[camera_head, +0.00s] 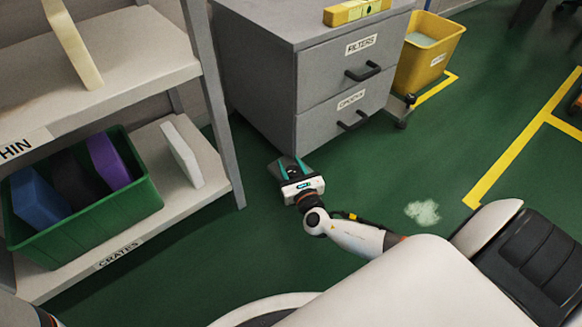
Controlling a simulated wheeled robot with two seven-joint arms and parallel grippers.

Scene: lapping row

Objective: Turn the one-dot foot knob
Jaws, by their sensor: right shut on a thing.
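My right gripper (292,163) reaches down to the floor at the near bottom corner of the grey drawer cabinet (262,95). Its two teal fingers stand on either side of a small dark thing (292,169), which looks like a foot knob, and are shut on it. The gripper and its fingers hide most of the knob. I cannot make out any dot marks on it. My left gripper is not in view.
A shelf (185,200) with a green crate (120,212) stands at the left. A yellow bucket (427,62) stands right of the cabinet. A yellow box (355,11) lies on the cabinet top. A pale spill (423,212) marks the floor at right; green floor around is clear.

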